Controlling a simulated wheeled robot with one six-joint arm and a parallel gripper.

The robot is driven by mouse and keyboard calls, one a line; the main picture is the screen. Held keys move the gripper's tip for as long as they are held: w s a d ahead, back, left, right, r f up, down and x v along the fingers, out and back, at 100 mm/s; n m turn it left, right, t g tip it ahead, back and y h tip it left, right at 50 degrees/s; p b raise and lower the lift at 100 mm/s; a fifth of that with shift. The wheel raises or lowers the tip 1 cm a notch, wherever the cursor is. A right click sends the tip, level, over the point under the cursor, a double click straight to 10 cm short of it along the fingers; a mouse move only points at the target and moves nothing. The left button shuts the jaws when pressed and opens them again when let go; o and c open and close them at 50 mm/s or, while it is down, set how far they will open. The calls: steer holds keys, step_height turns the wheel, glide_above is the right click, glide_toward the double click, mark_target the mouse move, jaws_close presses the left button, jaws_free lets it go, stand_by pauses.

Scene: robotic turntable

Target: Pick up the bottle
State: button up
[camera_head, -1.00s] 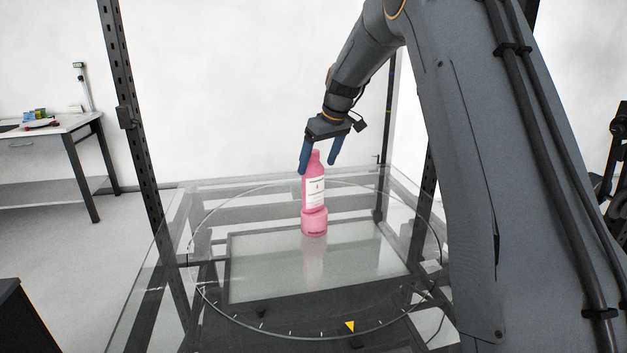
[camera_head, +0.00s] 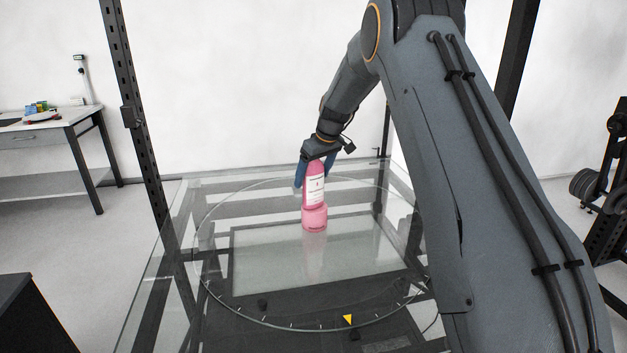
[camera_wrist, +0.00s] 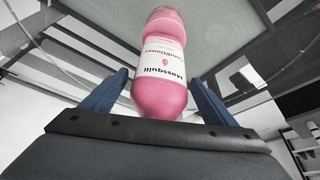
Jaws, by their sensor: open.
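The pink bottle (camera_head: 314,205) with a white label stands upright on the round glass turntable (camera_head: 232,309). My gripper (camera_head: 314,184) is open and has come down around the bottle's upper part, with the blue fingers beside it. In the wrist view the bottle (camera_wrist: 160,93) lies between the two open blue fingers (camera_wrist: 158,92), with a gap seen on each side. The bottle's top is partly hidden behind my gripper in the head view.
A dark upright post (camera_head: 140,120) stands left of the turntable. A yellow triangular marker (camera_head: 348,319) is at its front edge. A side table (camera_head: 60,132) with small items stands at the far left. The glass around the bottle is clear.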

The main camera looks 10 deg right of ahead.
steer(key=c, duration=1.5)
steer(key=shift+r, duration=0.15)
step_height(320, 180, up, 17)
steer(key=b, duration=0.5)
steer(key=shift+m, duration=0.8)
step_height(320, 180, down, 16)
steer(key=shift+s+d+f, duration=0.15)
steer(key=shift+f, duration=0.05)
steer(key=shift+f+h+p, duration=0.15)
steer(key=shift+h+p, duration=0.15)
steer(key=shift+m+t+h+p, duration=0.4)
steer(key=shift+m+h, duration=0.1)
steer(key=shift+m, duration=1)
steer(key=shift+f, duration=0.25)
